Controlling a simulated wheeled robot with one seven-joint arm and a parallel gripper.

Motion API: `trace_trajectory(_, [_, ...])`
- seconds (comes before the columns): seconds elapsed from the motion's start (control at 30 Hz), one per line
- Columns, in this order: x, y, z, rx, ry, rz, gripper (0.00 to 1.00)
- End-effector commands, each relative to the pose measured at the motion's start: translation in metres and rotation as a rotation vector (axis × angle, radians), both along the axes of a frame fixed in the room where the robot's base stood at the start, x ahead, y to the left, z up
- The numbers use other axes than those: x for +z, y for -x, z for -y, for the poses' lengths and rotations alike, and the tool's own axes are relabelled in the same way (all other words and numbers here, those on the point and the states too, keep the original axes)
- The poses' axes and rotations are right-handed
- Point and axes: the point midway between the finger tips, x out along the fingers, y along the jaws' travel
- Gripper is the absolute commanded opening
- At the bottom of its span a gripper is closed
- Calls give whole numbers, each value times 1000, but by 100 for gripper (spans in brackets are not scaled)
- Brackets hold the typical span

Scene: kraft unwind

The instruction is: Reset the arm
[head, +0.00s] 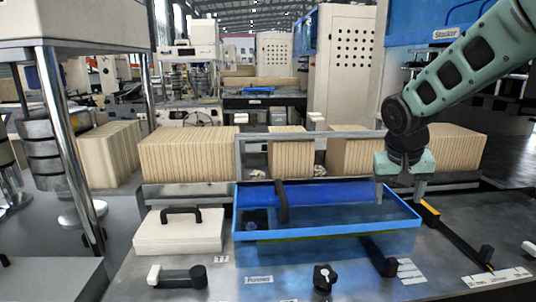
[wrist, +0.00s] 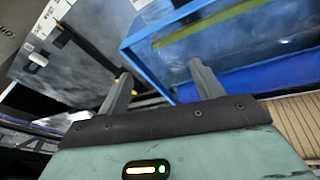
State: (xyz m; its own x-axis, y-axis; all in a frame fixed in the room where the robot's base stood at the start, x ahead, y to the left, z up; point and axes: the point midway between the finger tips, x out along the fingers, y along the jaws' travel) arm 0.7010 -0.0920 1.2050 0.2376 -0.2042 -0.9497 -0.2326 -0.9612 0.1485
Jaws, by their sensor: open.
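The blue tray (head: 330,233) sits on the grey metal worktop. It also shows in the wrist view (wrist: 140,45), beside one finger. I cannot tell whether the finger touches it. A dark blue roll or bar (head: 330,192) lies along the tray's back side. The arm is bent, reaching down from the upper right.
A white box with a black handle (head: 180,232) stands left of the tray. Rows of tan kraft blocks (head: 190,153) stand behind it. A black bar with a yellow end (head: 455,235) lies to the right. A black knob (head: 324,277) is in front. Metal posts (head: 65,130) rise at left.

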Motion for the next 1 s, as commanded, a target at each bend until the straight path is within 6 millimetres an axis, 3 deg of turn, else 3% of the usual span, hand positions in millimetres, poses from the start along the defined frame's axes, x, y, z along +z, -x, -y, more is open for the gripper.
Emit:
trace_trajectory(0.1, [-13,51,-55,167,-69,-64,67])
trace_trajectory(0.17, [-19,78,-78,253,-96,-95,67])
trace_trajectory(0.3, [-32,156,-126,474,-144,-168,67])
trace_trajectory(0.4, [-42,215,-148,634,-155,-216,67])
trace_trajectory(0.53, [-55,274,-156,790,-150,-265,67])
trace_trajectory(0.7, [-64,309,-156,886,-137,-292,67])
trace_trajectory(1.0, [-64,312,-155,895,-136,-297,67])
